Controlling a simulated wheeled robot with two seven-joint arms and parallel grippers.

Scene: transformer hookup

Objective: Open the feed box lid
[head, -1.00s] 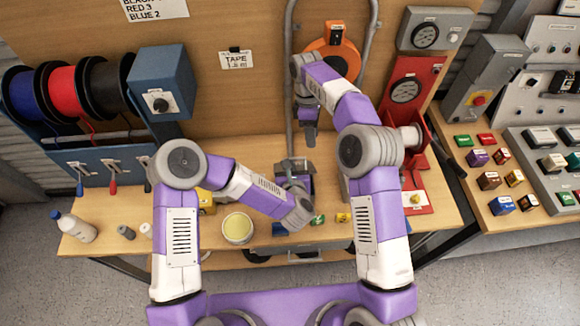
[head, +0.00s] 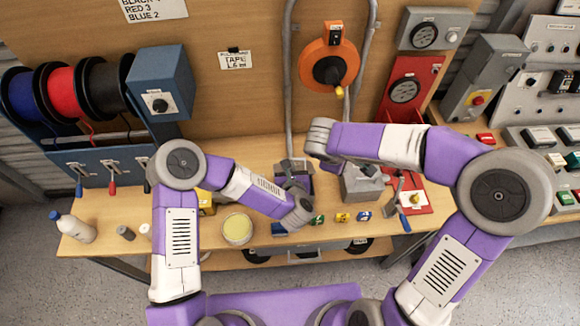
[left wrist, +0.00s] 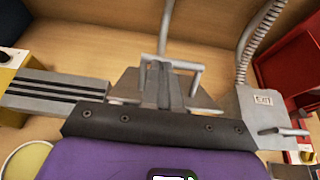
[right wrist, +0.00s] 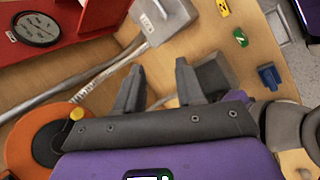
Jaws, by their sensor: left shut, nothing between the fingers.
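The feed box appears to be the grey box (head: 364,186) with a small label, left of the red base on the bench. It also shows in the left wrist view (left wrist: 246,118), with a rod at its side, and in the right wrist view (right wrist: 162,22). Its lid looks shut. My left gripper (left wrist: 160,68) is shut and empty, left of the box, over a grey bench fixture (left wrist: 205,98); in the head view it is by the bench middle (head: 296,172). My right gripper (right wrist: 156,72) is open and empty, apart from the box; my forearm mostly hides it in the head view.
An orange reel (head: 329,62) hangs on the back panel beside grey conduits. A red unit (head: 402,88) stands behind right. Small coloured blocks (head: 342,217) line the front edge. A round yellow tin (head: 237,228) and a white bottle (head: 72,227) stand left.

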